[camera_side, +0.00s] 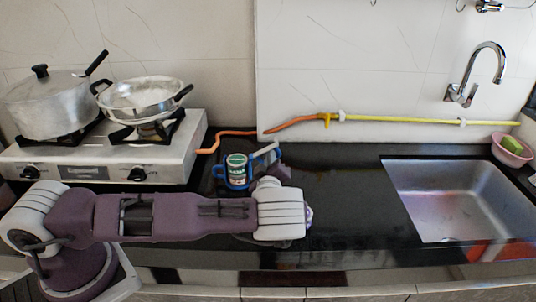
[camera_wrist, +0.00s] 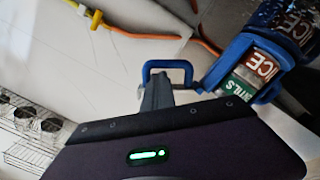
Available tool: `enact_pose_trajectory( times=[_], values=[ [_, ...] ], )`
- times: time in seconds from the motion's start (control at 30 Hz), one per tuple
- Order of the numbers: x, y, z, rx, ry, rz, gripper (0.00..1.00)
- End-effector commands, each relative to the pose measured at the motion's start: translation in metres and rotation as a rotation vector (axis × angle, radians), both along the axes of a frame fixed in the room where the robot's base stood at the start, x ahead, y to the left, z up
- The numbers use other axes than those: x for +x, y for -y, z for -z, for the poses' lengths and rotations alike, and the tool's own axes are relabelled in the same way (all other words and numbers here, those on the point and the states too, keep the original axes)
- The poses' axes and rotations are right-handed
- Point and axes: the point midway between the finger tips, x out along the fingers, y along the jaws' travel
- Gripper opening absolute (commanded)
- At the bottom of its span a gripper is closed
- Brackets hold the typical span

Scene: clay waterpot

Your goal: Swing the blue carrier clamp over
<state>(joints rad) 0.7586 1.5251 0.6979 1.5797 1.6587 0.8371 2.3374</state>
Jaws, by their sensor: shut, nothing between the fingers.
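The blue carrier (camera_side: 221,172) stands on the black counter behind my arm in the side view. It surrounds a can (camera_side: 237,165) with a green and white label. In the wrist view the carrier (camera_wrist: 228,64) is at the upper right, around the lettered can (camera_wrist: 257,68). Its blue clamp (camera_wrist: 167,64) shows as a squared loop left of the can. My gripper (camera_wrist: 157,86) is shut and empty, its grey fingers at the loop. They overlap it in the picture; I cannot tell whether they touch. In the side view my arm partly hides the carrier's lower area.
A stove (camera_side: 100,160) with a lidded pot (camera_side: 45,108) and a pan (camera_side: 143,97) stands at left. An orange hose (camera_side: 235,133) runs behind the carrier. A sink (camera_side: 460,195) is at right. The counter (camera_side: 345,185) between is clear.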

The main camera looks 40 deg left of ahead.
Motion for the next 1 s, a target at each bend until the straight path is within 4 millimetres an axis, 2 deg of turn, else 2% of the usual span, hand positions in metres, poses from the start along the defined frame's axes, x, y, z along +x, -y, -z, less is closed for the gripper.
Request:
enact_pose_trajectory(
  times=[0.2, 0.6, 1.0],
  values=[
    [0.002, 0.002, 0.011, 0.101, -0.100, 0.001, 0.00],
    [0.002, 0.002, 0.024, 0.096, -0.096, 0.001, 0.00],
    [0.002, 0.002, 0.028, 0.092, -0.098, 0.000, 0.00]
  ],
)
